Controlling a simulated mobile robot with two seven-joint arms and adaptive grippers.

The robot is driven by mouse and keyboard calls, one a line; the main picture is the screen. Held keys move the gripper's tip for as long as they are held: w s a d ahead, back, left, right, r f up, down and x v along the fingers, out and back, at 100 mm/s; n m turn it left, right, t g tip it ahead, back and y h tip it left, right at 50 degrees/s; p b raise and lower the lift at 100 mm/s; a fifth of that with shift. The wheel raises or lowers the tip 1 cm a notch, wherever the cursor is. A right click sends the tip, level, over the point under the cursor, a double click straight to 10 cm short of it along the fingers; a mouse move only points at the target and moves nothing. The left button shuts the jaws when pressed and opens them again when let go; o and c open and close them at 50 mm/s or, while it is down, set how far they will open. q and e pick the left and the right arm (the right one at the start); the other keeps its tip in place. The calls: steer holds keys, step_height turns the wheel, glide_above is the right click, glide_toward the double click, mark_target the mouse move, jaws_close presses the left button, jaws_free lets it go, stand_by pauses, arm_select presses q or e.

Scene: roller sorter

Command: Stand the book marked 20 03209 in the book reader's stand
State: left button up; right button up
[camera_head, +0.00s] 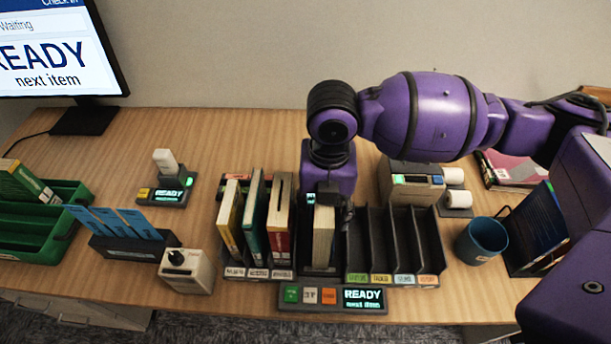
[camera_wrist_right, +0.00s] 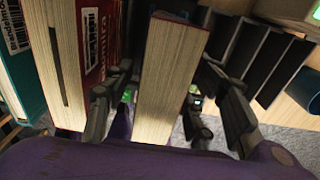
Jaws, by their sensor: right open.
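A book with cream page edges and a thin red cover (camera_head: 323,237) stands upright in the dark middle stand (camera_head: 321,270) of the rack. Its mark cannot be read from here. My right gripper (camera_head: 327,200) is above and around this book. In the right wrist view the same book (camera_wrist_right: 168,82) stands between the open fingers of the right gripper (camera_wrist_right: 165,115), with gaps visible beside it. Other upright books stand to the left: a yellow one (camera_head: 230,218), a green one (camera_head: 255,220) and a red one (camera_head: 280,225). My left gripper is out of view.
A panel (camera_head: 333,299) showing READY lies in front of the rack. Empty slots (camera_head: 395,240) with coloured labels are on the right. A blue mug (camera_head: 481,240) stands further right. A green crate (camera_head: 45,230), a card holder (camera_head: 125,248) and a joystick box (camera_head: 187,272) are left.

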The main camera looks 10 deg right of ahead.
step_height(320, 180, up, 12)
steer(key=shift+f, duration=0.25)
stand_by(0.6)
